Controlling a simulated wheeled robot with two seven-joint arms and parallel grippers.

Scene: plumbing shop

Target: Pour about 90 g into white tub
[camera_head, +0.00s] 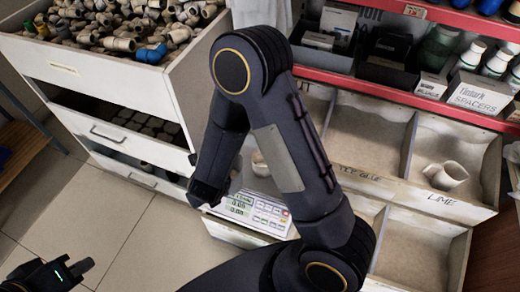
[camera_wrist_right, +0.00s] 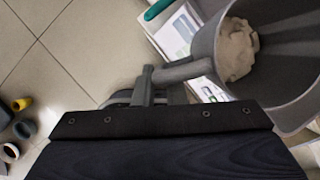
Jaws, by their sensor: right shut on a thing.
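My right gripper (camera_wrist_right: 150,88) is shut on the handle of a grey scoop (camera_wrist_right: 292,88) in the right wrist view. Pale powder (camera_wrist_right: 236,50) lies inside the scoop. In the head view my right arm crosses the middle and hides the scoop. A pale rounded vessel (camera_head: 260,163), perhaps the white tub, shows partly behind the arm above the scale (camera_head: 262,212). The scale's display is lit, but its digits are too small to read surely. My left gripper (camera_head: 72,272) is at the lower left, away from these things; its jaw opening is unclear.
A drawer cabinet (camera_head: 105,75) with pipe fittings on top stands at the left. Divided bins (camera_head: 375,130) with pale powder lie at the right, one holding a white cup-like vessel (camera_head: 446,175). A red shelf (camera_head: 400,97) with boxes and bottles is above. Tiled floor is clear at lower left.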

